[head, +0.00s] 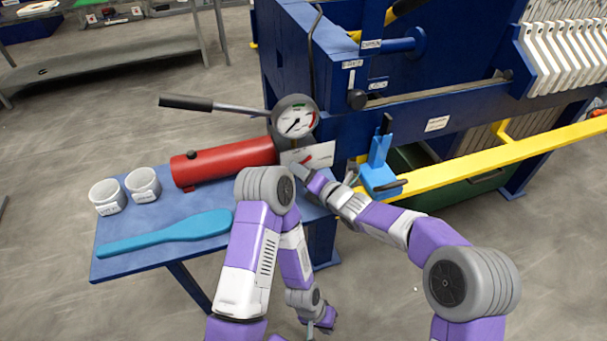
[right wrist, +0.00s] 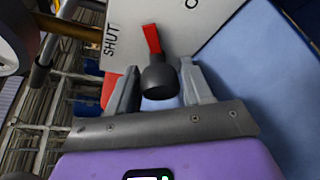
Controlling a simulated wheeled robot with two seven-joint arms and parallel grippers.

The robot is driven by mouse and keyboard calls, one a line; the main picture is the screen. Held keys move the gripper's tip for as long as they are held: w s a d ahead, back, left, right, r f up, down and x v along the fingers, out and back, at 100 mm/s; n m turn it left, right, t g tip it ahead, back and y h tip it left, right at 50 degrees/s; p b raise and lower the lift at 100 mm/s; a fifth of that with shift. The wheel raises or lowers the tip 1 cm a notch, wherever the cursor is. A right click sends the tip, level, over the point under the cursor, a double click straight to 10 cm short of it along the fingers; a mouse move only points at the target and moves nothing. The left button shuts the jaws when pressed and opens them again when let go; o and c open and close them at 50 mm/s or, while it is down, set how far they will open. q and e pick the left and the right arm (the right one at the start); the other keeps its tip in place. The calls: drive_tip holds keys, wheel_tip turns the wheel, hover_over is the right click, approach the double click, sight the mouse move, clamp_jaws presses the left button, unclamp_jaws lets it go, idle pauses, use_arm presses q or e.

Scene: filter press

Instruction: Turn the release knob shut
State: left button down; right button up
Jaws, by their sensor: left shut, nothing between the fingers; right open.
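The release knob (right wrist: 158,78) is dark with a red pointer (right wrist: 151,38), in front of a white plate (right wrist: 200,25) marked SHUT at the left and a cut-off label starting with O at the right. The pointer stands between the two labels. My right gripper (right wrist: 160,88) is open, with one finger on each side of the knob; I cannot tell whether they touch it. In the head view my right gripper (head: 299,170) is at the white plate (head: 318,154) and partly covers it. My left gripper (head: 322,322) is shut and empty, low beside the table.
A red cylinder (head: 225,162) with a gauge (head: 295,117) and a pump handle (head: 187,103) lies on the blue table (head: 120,262). Two white cups (head: 108,197) and a teal paddle (head: 190,228) are at its left. A yellow rail (head: 480,160) and blue press frame (head: 290,60) stand right and behind.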

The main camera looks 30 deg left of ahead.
drive_tip(key=c, duration=0.8)
drive_tip(key=shift+o, duration=0.2)
drive_tip(key=shift+n+b, duration=0.5)
drive_tip(key=shift+b, duration=0.05)
drive_tip(key=shift+n+t+h+b, duration=0.3)
drive_tip(key=shift+n+h, duration=0.2)
drive_tip(key=shift+n, duration=0.1)
drive_tip(key=n+t+h, duration=0.1)
drive_tip(key=n, duration=0.2)
drive_tip(key=shift+s+h, duration=0.1)
drive_tip(key=shift+h, duration=0.2)
drive_tip(key=shift+n+t+h, duration=0.6)
drive_tip(key=shift+n+t, duration=0.1)
drive_tip(key=shift+n, duration=0.4)
